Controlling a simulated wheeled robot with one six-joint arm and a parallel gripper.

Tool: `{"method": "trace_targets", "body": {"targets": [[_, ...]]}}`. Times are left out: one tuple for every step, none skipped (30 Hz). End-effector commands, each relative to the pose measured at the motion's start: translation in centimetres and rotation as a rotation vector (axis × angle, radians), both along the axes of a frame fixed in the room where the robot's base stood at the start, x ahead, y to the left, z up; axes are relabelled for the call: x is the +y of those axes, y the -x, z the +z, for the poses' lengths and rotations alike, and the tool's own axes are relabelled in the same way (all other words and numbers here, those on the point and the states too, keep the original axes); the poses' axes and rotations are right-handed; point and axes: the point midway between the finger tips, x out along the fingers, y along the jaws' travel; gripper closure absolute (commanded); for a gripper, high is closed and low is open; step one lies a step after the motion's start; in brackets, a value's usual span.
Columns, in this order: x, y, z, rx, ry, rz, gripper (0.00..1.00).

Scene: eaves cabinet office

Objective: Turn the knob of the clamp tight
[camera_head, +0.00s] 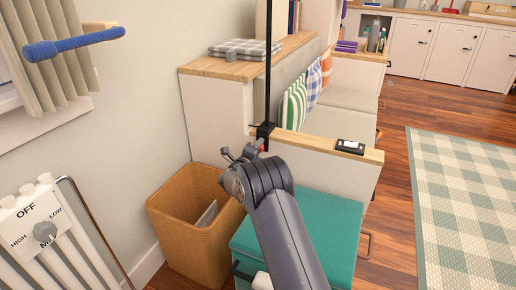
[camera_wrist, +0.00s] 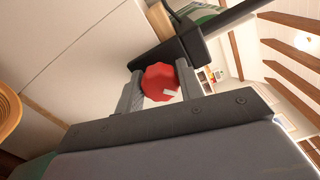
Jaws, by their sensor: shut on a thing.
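The black clamp (camera_head: 265,130) grips the edge of the wooden top on the low white cabinet, and a thin black pole (camera_head: 268,60) rises from it. In the wrist view the clamp's dark body (camera_wrist: 185,45) lies just beyond my fingertips. Its red faceted knob (camera_wrist: 162,82) has a small pale mark and sits between my two grey fingers. My gripper (camera_wrist: 160,84) is shut on the knob, one finger on each side. In the head view my gripper (camera_head: 258,147) is at the clamp, and only a speck of red shows there.
A wicker bin (camera_head: 180,222) with something pale inside stands left of my arm. A teal-topped box (camera_head: 335,225) is below and right of it. A small black device (camera_head: 350,146) lies on the wooden top (camera_head: 310,142). A white radiator (camera_head: 45,235) is at lower left.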

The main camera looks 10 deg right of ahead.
Motion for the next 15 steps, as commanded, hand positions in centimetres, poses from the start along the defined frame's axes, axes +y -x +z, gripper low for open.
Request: {"method": "trace_targets", "body": {"targets": [[0.11, -0.02, 0.08, 0.025, 0.036, 0.002, 0.87], [0.11, -0.02, 0.08, 0.041, 0.060, 0.002, 0.87], [0.12, -0.01, 0.08, 0.062, 0.092, 0.002, 0.87], [0.12, -0.01, 0.08, 0.078, 0.115, 0.002, 0.87], [0.12, -0.01, 0.08, 0.094, 0.139, 0.002, 0.87], [0.12, -0.01, 0.09, 0.114, 0.172, 0.002, 0.87], [0.12, -0.01, 0.09, 0.130, 0.195, 0.002, 0.87], [0.12, -0.01, 0.10, 0.145, 0.218, 0.002, 0.87], [0.12, -0.02, 0.10, 0.166, 0.250, 0.002, 0.87], [0.12, -0.02, 0.09, 0.182, 0.273, 0.002, 0.87], [0.11, -0.02, 0.09, 0.198, 0.296, 0.002, 0.87], [0.12, -0.02, 0.07, 0.219, 0.326, 0.002, 0.87], [0.12, -0.02, 0.06, 0.234, 0.350, 0.002, 0.87], [0.12, -0.01, 0.04, 0.249, 0.372, 0.002, 0.87], [0.12, -0.01, 0.02, 0.269, 0.401, 0.002, 0.87]]}}
